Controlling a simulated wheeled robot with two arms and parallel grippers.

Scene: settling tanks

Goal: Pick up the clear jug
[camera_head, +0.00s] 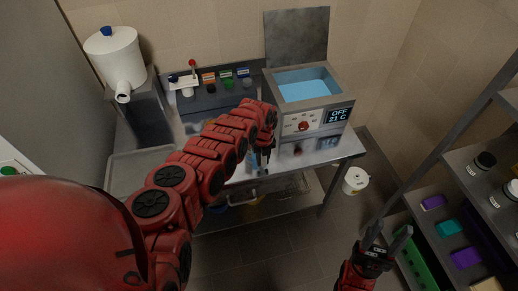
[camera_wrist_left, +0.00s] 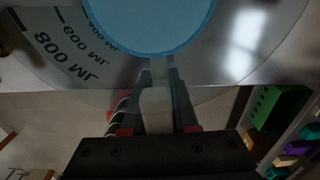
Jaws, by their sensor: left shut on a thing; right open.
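The clear jug (camera_wrist_left: 70,42) fills the top of the left wrist view, seen from close above. It has dark ML markings on its wall and blue liquid (camera_wrist_left: 150,22) inside. My left gripper (camera_wrist_left: 158,88) is shut on a pale part at the jug's near side, apparently its handle (camera_wrist_left: 156,110). In the head view my left gripper (camera_head: 261,157) is over the front of the steel bench, and my red arm hides most of the jug. I cannot tell whether the jug touches the bench. My right gripper (camera_head: 386,243) is open and empty, low at the right, away from the bench.
A water bath (camera_head: 303,97) with blue water stands at the bench's right, its display reading OFF, 21 C. A white container with a spout (camera_head: 114,60) stands at the left. A tray (camera_head: 128,172) lies at the bench's left. Shelving (camera_head: 463,165) with bottles and colored boxes is at right.

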